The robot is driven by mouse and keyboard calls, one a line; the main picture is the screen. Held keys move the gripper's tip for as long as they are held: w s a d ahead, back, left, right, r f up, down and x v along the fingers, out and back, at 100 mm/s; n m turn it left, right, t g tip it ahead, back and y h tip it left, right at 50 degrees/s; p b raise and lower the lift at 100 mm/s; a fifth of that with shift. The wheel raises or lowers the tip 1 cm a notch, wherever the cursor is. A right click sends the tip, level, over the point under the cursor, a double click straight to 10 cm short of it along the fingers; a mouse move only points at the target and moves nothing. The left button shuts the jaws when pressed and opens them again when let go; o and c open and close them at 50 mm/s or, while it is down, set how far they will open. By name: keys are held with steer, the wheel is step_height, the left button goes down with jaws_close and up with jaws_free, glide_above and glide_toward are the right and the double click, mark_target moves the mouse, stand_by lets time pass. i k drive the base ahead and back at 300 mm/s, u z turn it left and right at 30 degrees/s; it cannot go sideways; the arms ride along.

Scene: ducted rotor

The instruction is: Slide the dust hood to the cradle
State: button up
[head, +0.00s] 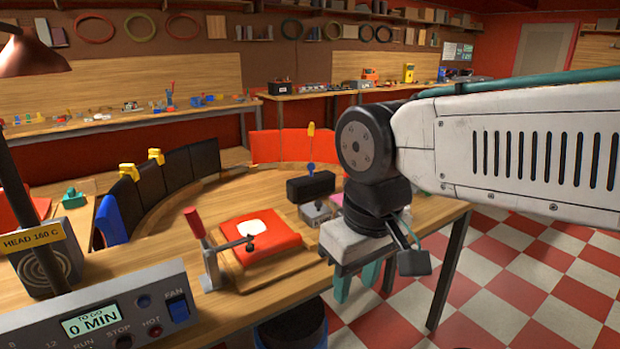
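I cannot tell for sure which thing is the dust hood or the cradle. A black block (311,187) stands on the wooden table, with a yellow-handled tool upright at it. A small grey block (316,212) sits in front of it. A red pad (262,238) with a white patch lies on a wooden board, beside a red-handled toggle clamp (207,250). My gripper (360,280) hangs at the table's front right edge, to the right of the red pad. Its teal fingers point down and look apart, with nothing seen between them.
A curved row of dark panels (178,169) with yellow clips borders the table at the left. A heater control box (110,312) reading 0 MIN and a lamp (30,55) stand at the near left. Cluttered benches line the walls. Checkered floor (530,290) is clear at the right.

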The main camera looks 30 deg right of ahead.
mark_target(312, 185)
steer(key=k, duration=0.6)
steer(key=z, duration=0.9)
steer(key=i, duration=1.55)
steer(key=u, duration=0.9)
